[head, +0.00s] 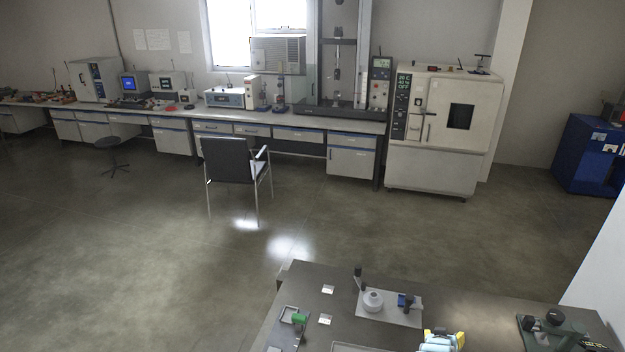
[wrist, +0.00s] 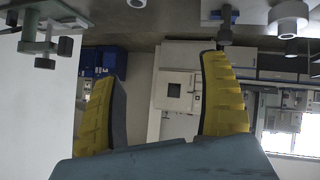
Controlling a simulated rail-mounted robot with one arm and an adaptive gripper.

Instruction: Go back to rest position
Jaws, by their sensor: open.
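My gripper (head: 444,339) shows at the bottom edge of the head view, over the near dark table (head: 345,312); only its yellow fingers and part of its pale body are visible. In the wrist view my gripper (wrist: 163,68) has its two yellow fingers wide apart. Nothing is held between them; the far room shows through the gap, upside down. The rest of my arm is out of view.
The near table bears a grey plate (head: 399,317) with a white round piece (head: 373,300) and a blue piece (head: 405,301). A green-topped device (head: 299,319) stands left, a dark device (head: 552,320) right. A chair (head: 232,160) stands beyond, on open floor.

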